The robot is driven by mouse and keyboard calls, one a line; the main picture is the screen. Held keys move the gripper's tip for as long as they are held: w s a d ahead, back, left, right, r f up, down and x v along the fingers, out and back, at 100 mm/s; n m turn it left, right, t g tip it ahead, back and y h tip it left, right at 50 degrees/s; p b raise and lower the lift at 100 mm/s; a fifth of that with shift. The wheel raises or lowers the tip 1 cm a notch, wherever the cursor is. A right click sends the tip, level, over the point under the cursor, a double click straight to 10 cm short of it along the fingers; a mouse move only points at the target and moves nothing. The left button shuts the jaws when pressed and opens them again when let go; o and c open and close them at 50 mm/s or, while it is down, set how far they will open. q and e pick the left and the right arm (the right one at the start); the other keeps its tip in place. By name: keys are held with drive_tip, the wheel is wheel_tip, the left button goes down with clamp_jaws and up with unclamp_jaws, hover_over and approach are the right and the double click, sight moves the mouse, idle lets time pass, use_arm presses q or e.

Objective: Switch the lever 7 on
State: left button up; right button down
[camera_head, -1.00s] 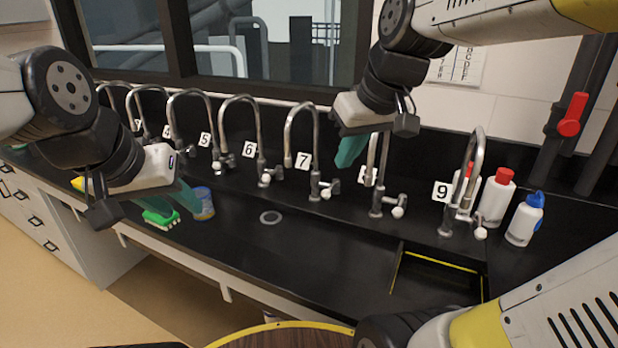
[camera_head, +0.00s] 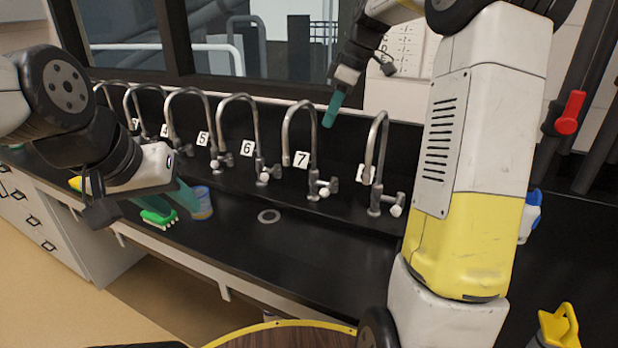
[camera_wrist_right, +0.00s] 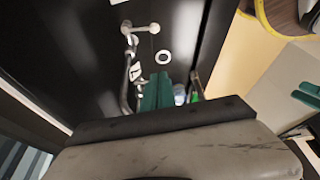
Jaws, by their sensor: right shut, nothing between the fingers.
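Tap 7 (camera_head: 313,168) stands at the back of the black counter, with its number card (camera_head: 301,159) beside the spout. Its lever 7 (camera_head: 323,191) has a white knob at the tap's base, facing the front. My right gripper (camera_head: 329,118) is shut and empty, above and just right of tap 7's spout, well above the lever. My left gripper (camera_head: 182,203) is open over the front left of the counter.
Tap 6 (camera_head: 258,150) stands left and tap 8 (camera_head: 376,165) right of tap 7. A green brush (camera_head: 157,219) and blue cup (camera_head: 204,203) lie near my left gripper. My right arm hides much of the counter's right side. The counter before tap 7 is clear.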

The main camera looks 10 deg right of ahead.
sight(322, 191)
drive_tip(key=x, duration=2)
drive_tip(key=shift+s+d+f, duration=0.1)
drive_tip(key=shift+s+d, duration=0.1)
drive_tip(key=shift+d, duration=0.4)
drive_tip(key=shift+s+d+f, duration=0.15)
drive_tip(key=shift+s+d, duration=0.1)
drive_tip(key=shift+d, duration=0.4)
drive_tip(key=shift+s+d+f, duration=0.1)
drive_tip(key=shift+s+d, duration=0.1)
drive_tip(key=shift+d, duration=0.4)
drive_tip(key=shift+d, duration=0.1)
drive_tip(key=shift+s+d+n, duration=0.2)
drive_tip(key=shift+n, duration=0.2)
drive_tip(key=n, duration=0.2)
drive_tip(key=s+d+n+g, duration=0.1)
drive_tip(key=shift+d+n, duration=0.1)
drive_tip(key=shift+n, duration=0.3)
drive_tip(key=shift+g, duration=0.3)
